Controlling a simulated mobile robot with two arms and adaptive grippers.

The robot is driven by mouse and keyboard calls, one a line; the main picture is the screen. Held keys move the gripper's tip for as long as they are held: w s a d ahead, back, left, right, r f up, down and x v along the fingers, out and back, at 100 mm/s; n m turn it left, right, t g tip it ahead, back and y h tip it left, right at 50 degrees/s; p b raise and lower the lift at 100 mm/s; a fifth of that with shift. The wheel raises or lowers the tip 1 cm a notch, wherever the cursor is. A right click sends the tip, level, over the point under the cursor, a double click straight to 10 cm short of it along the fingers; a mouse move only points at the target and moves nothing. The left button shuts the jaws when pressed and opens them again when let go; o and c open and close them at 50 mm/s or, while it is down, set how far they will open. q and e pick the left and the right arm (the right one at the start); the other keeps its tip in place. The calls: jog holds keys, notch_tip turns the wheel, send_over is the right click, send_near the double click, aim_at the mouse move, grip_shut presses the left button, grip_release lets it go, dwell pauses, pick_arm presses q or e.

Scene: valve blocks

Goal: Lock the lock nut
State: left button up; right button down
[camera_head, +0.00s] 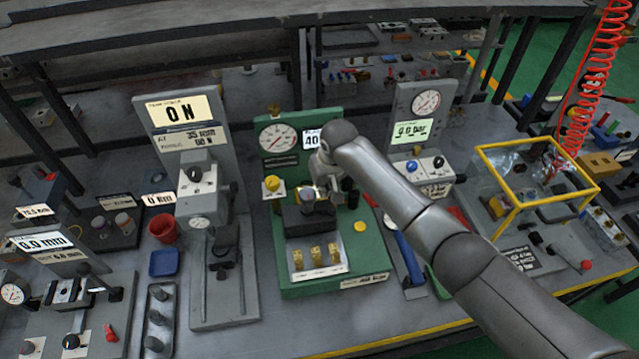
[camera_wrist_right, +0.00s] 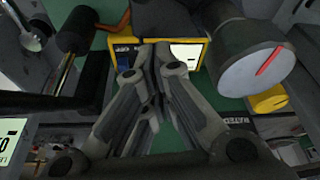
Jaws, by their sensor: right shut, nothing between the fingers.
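My right arm comes in from the lower right of the head view and reaches to the green valve station (camera_head: 300,283). My right gripper (camera_wrist_right: 155,52) is shut and empty, its fingertips close to a dark block with a yellow-edged plate (camera_wrist_right: 186,55); I cannot tell whether they touch. In the head view a dark block (camera_head: 300,222) stands on the station, partly behind the gripper. A round grey knob with a red line (camera_wrist_right: 257,70) is right of the fingers in the wrist view. I cannot make out the lock nut for certain. My left gripper is out of view.
A pressure gauge (camera_head: 280,138) and a yellow knob (camera_head: 272,184) are on the green station. Several brass pieces (camera_head: 317,255) sit at its front. A grey station (camera_head: 224,300) stands left, and a yellow-framed clear box (camera_head: 530,143) right. A red cup (camera_head: 163,230) stands further left.

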jog(key=shift+w+a+r+b, duration=0.3)
jog(key=shift+w+a+r, duration=0.1)
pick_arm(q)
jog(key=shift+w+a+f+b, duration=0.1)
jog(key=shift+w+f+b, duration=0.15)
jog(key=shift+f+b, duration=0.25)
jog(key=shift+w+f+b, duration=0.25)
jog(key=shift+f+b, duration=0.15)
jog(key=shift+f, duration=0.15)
pick_arm(e)
jog(key=v, duration=0.9)
jog(key=shift+s+d, duration=0.35)
jog(key=shift+s, duration=0.1)
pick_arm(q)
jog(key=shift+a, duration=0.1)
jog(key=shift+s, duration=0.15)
